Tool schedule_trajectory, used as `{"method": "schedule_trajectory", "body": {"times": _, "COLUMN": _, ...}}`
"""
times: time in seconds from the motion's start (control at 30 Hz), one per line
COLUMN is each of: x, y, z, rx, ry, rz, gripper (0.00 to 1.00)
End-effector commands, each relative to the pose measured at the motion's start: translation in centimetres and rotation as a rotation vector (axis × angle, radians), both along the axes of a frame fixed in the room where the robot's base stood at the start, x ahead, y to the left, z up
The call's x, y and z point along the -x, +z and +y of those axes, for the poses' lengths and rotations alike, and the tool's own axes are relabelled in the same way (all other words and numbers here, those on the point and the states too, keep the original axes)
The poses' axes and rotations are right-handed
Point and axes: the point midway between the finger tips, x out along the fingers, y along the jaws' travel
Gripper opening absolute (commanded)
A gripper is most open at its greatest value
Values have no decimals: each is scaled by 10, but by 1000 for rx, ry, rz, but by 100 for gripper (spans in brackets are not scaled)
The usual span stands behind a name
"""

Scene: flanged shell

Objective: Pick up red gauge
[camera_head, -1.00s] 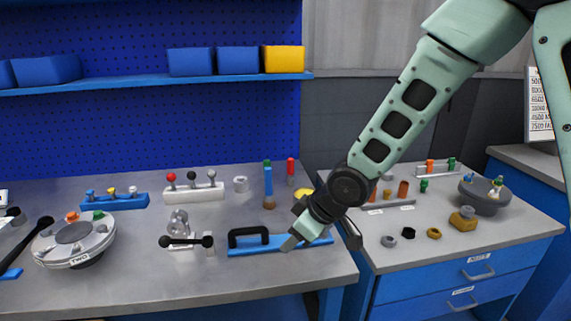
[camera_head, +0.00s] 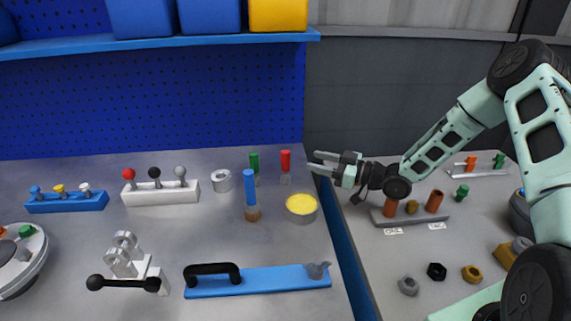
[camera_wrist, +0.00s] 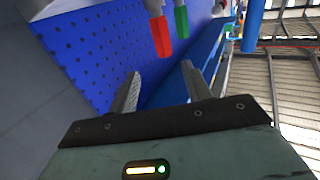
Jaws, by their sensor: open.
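The red gauge (camera_head: 285,161) is a small upright red cylinder on a grey base, standing at the back right of the left workbench. In the wrist view the red gauge (camera_wrist: 161,37) appears upside down, ahead of the fingers and roughly in line with the gap between them. My gripper (camera_head: 314,161) is open, level with the gauge and a little to its right, with its fingers pointing left toward it. In the wrist view my gripper (camera_wrist: 160,73) has nothing between its fingers.
A green-topped gauge (camera_head: 254,162) stands just left of the red one. A blue cylinder (camera_head: 250,188) and a yellow round dish (camera_head: 301,208) are nearer the front. A pegboard wall (camera_head: 150,100) rises behind. A rack (camera_head: 410,217) with orange pegs sits below my arm.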

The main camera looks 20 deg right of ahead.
Motion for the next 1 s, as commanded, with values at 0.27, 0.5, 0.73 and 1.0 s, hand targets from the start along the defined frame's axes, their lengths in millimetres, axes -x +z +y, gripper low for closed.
{"method": "schedule_trajectory", "body": {"times": 0.27, "x": -29, "y": 2, "z": 34, "rx": 2, "ry": 1, "rz": 1, "gripper": 49}}
{"method": "schedule_trajectory", "body": {"times": 0.5, "x": -38, "y": 4, "z": 50, "rx": 1, "ry": 2, "rz": 2, "gripper": 49}}
{"method": "schedule_trajectory", "body": {"times": 0.73, "x": -57, "y": 4, "z": 76, "rx": 2, "ry": 1, "rz": 2, "gripper": 49}}
{"method": "schedule_trajectory", "body": {"times": 1.0, "x": -63, "y": 2, "z": 82, "rx": 3, "ry": 0, "rz": 3, "gripper": 49}}
